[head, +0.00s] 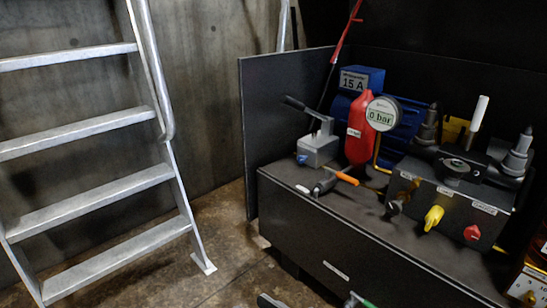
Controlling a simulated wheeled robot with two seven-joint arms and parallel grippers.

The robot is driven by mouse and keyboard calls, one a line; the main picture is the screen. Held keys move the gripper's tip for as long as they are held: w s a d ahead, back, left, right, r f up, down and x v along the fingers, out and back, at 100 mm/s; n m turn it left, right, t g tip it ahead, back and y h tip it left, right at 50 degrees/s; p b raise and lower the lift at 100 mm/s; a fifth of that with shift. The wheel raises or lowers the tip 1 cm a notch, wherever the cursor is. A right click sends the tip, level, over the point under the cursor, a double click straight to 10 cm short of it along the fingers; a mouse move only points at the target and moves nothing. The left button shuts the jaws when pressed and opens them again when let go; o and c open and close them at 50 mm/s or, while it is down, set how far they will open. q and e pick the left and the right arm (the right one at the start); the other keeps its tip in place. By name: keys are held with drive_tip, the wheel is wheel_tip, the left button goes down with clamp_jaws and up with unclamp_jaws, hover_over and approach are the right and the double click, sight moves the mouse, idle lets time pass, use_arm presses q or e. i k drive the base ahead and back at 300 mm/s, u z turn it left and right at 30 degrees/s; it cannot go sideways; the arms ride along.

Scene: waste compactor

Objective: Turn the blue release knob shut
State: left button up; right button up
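A grey hand pump block (318,150) with a black lever stands on the left end of the dark bench in the head view. A small bluish knob (302,159) shows low on its left front side. It is too small to tell how far it is turned. No gripper is clearly in view, and nothing is seen touching the knob. Small grey and green parts (358,300) poke in at the bottom edge; I cannot tell what they belong to.
An orange-handled tool (343,177) lies in front of the pump. Behind stand a red bottle (360,128) and a gauge reading 0 bar (382,113). A valve block with a yellow knob (433,217) and red knob (472,232) is right. A metal ladder (90,130) stands left.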

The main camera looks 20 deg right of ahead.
sight(302, 159)
drive_tip(key=u, duration=0.45)
drive_tip(key=i, duration=0.95)
drive_tip(key=z, duration=0.65)
drive_tip(key=i, duration=0.8)
drive_tip(key=z, duration=0.75)
